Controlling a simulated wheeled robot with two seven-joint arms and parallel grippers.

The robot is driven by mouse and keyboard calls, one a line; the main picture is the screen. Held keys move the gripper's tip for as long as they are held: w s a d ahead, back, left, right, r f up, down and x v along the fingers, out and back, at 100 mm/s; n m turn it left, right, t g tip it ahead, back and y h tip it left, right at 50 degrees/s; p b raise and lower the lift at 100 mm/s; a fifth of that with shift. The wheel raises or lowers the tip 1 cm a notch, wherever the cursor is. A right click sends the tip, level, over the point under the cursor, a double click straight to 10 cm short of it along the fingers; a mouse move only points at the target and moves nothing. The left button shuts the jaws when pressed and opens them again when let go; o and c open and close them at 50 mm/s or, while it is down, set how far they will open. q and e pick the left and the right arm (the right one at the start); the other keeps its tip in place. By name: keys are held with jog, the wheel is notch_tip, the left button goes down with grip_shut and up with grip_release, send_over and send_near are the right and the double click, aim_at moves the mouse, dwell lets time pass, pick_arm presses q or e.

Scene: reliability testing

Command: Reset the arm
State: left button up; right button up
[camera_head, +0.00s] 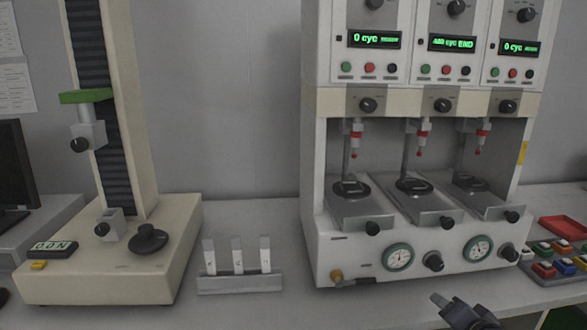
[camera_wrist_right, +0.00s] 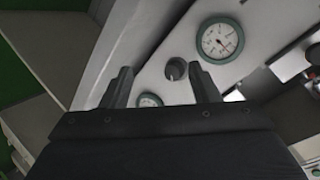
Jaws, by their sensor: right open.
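My right gripper (camera_head: 462,311) shows at the bottom edge of the head view, in front of the lower front panel of the white three-station test machine (camera_head: 325,262). In the right wrist view, the two dark fingers of the right gripper (camera_wrist_right: 163,80) stand apart with nothing between them. Beyond them lie a round knob (camera_wrist_right: 176,69) and a gauge (camera_wrist_right: 220,41) on the machine's front, apart from the fingers. My left gripper is not in the head view. The middle station's display (camera_head: 452,44) reads something like "Add cyc END"; the other two read "0 cyc".
A cream column tester (camera_head: 100,275) with a green-topped clamp stands at left. A grey rack (camera_head: 240,284) holds three upright strips between the machines. A red tray (camera_head: 565,228) and a box of coloured pieces (camera_head: 556,262) are at right. The bench front between rack and gripper is clear.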

jog(key=s+a+n+g+y, duration=0.1)
jog(key=s+a+n+g, duration=0.2)
jog(key=s, duration=0.5)
jog(key=s+a+f+n+g+y, duration=0.1)
jog(key=s+a+n+g+y, duration=0.1)
jog(key=s+a, duration=0.45)
jog(key=s+a+n+g+y, duration=0.1)
jog(key=s+a+n+g, duration=0.15)
jog(key=s, duration=0.65)
notch_tip(320, 180, up, 16)
jog(key=p, duration=1.6)
jog(key=shift+a+n+p, duration=0.2)
jog(key=shift+n+p, duration=0.1)
jog(key=shift+n, duration=0.05)
